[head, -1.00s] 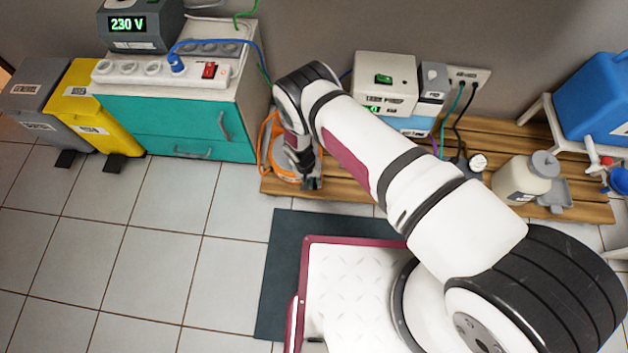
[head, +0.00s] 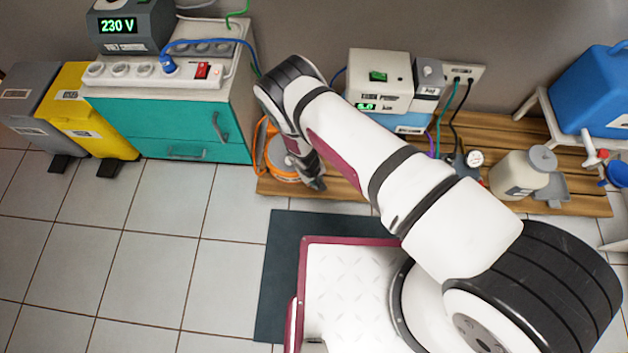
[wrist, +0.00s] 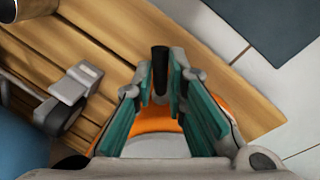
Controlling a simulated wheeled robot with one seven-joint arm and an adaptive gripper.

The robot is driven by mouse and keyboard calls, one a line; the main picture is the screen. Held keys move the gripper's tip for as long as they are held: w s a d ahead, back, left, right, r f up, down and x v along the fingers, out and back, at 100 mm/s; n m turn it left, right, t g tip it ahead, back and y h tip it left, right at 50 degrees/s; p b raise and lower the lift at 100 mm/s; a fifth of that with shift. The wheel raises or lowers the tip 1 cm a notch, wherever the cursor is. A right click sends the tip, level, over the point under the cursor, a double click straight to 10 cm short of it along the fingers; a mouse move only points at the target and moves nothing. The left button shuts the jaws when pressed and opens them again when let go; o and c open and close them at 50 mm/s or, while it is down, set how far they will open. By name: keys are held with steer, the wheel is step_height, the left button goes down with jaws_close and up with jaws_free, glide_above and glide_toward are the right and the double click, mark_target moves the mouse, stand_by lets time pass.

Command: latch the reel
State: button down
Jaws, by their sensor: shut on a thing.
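The orange reel (head: 283,172) stands on the left end of the wooden slatted platform, with orange cable at its left side. My arm hides much of it in the head view. In the wrist view its orange rim and pale face (wrist: 155,146) show between and below the fingers. My gripper (wrist: 161,84) has teal-lined fingers shut on a dark upright peg (wrist: 160,58), which sticks out past the fingertips. In the head view my gripper (head: 316,183) is at the reel's right front side. I cannot tell the latch's position.
The wooden platform (head: 450,190) also bears a white powered box (head: 379,80) and a cream bottle (head: 518,175). A teal cabinet (head: 170,125) stands left of the reel. A dark mat (head: 283,250) lies in front, with open tiled floor to its left.

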steer(key=n, duration=0.1)
steer(key=d+n, duration=0.1)
steer(key=shift+w+n, duration=0.25)
steer(key=shift+n, duration=0.15)
steer(key=n, duration=0.3)
steer(key=shift+w+d+n+t+y+b, duration=0.3)
steer(key=shift+w+d+t+y, duration=0.05)
steer(key=shift+w+t+y, duration=0.05)
steer(key=n, duration=0.1)
steer(key=w+n, duration=0.1)
steer(key=n, duration=0.2)
steer(key=shift+w+d+n+y, duration=0.2)
steer(key=shift+d+n+y, duration=0.1)
steer(key=shift+y, duration=0.1)
steer(key=shift+w+b, duration=0.1)
steer(key=shift+b, duration=0.2)
steer(key=c, duration=1.7)
jaws_free()
steer(key=shift+o, duration=0.5)
steer(key=shift+a, duration=0.1)
step_height(320, 180, up, 12)
steer(key=s, duration=0.2)
steer(key=shift+s+f, duration=0.15)
steer(key=shift+s, duration=0.05)
